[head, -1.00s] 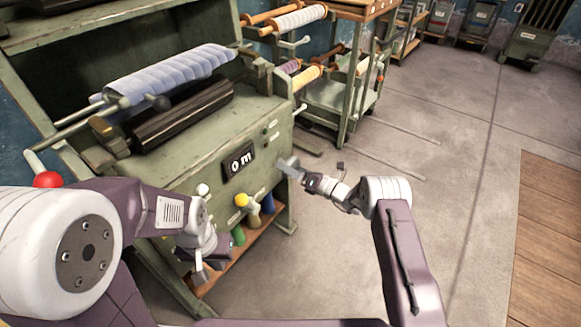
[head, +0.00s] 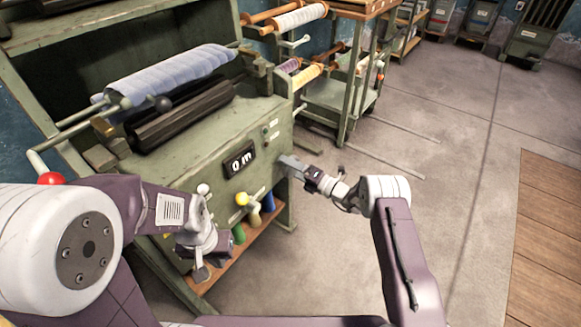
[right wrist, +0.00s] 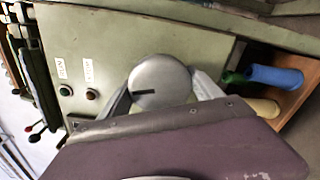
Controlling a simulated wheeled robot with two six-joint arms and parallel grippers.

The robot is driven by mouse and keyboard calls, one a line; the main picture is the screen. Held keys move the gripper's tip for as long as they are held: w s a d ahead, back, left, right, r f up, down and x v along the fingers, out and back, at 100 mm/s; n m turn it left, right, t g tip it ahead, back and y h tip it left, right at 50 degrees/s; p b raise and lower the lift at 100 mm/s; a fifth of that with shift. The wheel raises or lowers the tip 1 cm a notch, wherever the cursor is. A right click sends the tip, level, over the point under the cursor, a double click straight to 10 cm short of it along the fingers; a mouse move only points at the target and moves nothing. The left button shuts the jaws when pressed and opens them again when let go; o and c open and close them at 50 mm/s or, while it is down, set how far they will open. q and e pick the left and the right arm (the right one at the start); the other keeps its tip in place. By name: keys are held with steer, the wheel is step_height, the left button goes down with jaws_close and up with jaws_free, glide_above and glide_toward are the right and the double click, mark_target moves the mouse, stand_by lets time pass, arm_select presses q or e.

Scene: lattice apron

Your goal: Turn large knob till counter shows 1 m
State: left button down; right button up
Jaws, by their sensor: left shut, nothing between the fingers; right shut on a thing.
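The counter (head: 239,161) on the green machine's front reads "0 m" in the head view. The large knob (right wrist: 160,82) is a round grey disc with a dark mark in the right wrist view. My right gripper (right wrist: 164,92) is shut on it, with a finger on each side. In the head view my right gripper (head: 289,166) is at the right end of the machine front and hides the knob there. My left gripper (head: 201,271) is shut and empty, low before the left part of the machine front.
A roll of bluish cloth (head: 180,74) lies on top of the machine (head: 205,170). Coloured rolls (right wrist: 272,76) lie on the lower shelf.

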steer(key=o, duration=1.4)
steer(key=shift+s+d, duration=0.15)
steer(key=shift+d, duration=0.1)
steer(key=p+v, duration=0.3)
steer(key=v, duration=0.5)
steer(key=shift+s+d, duration=0.2)
steer(key=shift+s, duration=0.05)
steer(key=shift+a, duration=0.1)
